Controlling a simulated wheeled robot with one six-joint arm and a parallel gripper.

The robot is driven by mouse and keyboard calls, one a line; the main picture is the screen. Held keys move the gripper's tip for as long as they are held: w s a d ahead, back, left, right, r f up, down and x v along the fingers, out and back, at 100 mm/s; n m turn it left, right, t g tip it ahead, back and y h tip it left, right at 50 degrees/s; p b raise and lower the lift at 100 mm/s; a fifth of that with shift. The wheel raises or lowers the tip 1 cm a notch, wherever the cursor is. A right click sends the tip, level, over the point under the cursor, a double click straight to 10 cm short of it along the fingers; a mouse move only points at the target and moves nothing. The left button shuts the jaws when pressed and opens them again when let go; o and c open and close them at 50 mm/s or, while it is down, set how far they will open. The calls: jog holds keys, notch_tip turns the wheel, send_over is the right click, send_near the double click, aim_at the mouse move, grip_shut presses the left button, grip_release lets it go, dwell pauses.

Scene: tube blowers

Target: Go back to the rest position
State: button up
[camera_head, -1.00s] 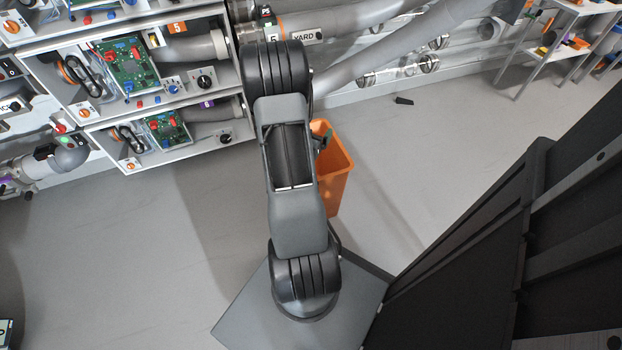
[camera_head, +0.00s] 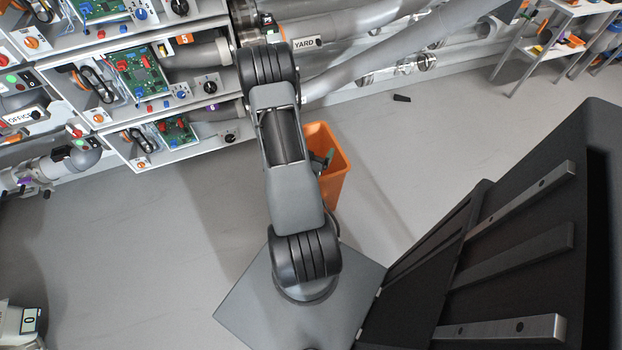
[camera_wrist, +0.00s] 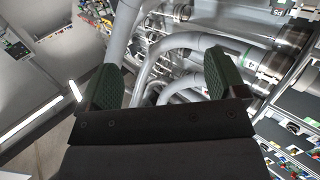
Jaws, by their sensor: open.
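In the wrist view, my gripper (camera_wrist: 161,83) is open, with two dark green ribbed pads wide apart and nothing between them. Behind the pads are grey tubes (camera_wrist: 190,42) and clear canisters, further off. In the head view, my arm rises from its grey base plate near the bottom middle and reaches up toward the shelving. The gripper itself cannot be made out in the head view.
An orange bin (camera_head: 337,163) stands on the floor just right of my arm, with something dark inside. Shelving with circuit boards (camera_head: 139,72) and knobs is at upper left. A small dark object (camera_head: 402,98) lies on the otherwise clear floor at right.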

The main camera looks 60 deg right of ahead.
dwell(0.6)
jog(key=w+a+f+n+y, duration=0.1)
jog(key=a+f+y, duration=0.3)
jog(key=f+y, duration=0.5)
jog(key=w+a+r+n+y+p, duration=0.5)
jog(key=w+a+r+y+p, duration=0.15)
jog(key=a+r, duration=0.35)
jog(key=a+r+n+p, duration=0.3)
jog(key=a+r+p, duration=0.2)
jog(key=r, duration=0.8)
jog(key=a+r+n+t+y+p, duration=0.1)
jog(key=a+r+n+p, duration=0.3)
jog(key=r, duration=1)
jog(key=a+r+n+y+p, duration=0.1)
jog(key=a+r+n+p, duration=0.3)
jog(key=a+r, duration=0.5)
notch_tip(320, 180, up, 5)
jog(key=p, duration=0.2)
jog(key=shift+t+p, duration=0.3)
jog(key=shift+t, duration=0.1)
